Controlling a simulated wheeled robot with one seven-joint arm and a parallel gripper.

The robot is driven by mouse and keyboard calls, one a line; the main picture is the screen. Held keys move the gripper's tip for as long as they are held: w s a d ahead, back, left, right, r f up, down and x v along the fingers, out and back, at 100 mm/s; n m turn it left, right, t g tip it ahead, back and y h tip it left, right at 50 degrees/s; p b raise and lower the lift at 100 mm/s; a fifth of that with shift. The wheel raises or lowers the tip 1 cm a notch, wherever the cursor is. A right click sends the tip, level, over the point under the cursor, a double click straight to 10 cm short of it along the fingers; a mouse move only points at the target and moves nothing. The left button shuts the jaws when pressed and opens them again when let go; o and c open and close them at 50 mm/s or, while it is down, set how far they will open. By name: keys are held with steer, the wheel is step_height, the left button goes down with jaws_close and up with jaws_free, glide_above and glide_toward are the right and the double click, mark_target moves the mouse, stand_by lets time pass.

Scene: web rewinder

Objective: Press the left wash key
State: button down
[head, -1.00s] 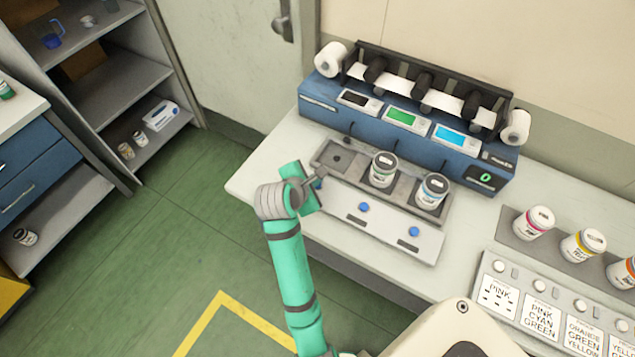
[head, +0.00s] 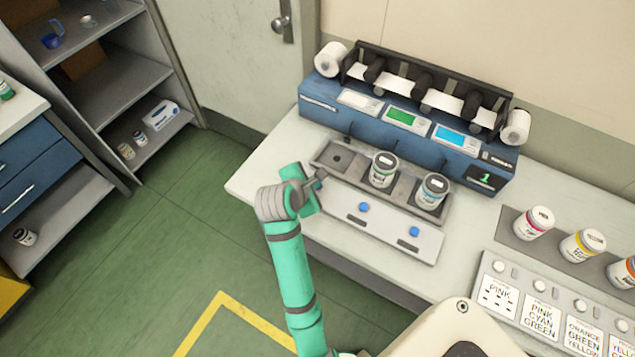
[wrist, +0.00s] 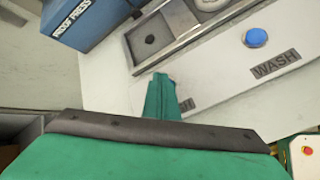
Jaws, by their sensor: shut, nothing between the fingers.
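The pale key panel (head: 385,222) lies in front of the tray on the bench. Its middle blue wash key (head: 364,207) and right blue wash key (head: 414,231) show in the head view. The left wash key is hidden behind my gripper (head: 318,184), which is at the panel's left end. In the wrist view my shut, empty fingertips (wrist: 162,82) point down at the panel and partly cover a label at its left. The middle key (wrist: 255,37) with its WASH label is clear to their right. Contact with the hidden key cannot be seen.
The blue press (head: 400,130) stands behind, with three small screens and a counter (head: 485,179) reading 1. The tray (head: 337,159) has an empty left bay and two jars (head: 383,170) (head: 431,191). More jars (head: 540,222) and labelled cards stand at right.

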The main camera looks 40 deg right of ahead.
stand_by(0.4)
steer(key=shift+r, duration=0.75)
steer(key=shift+r, duration=2.5)
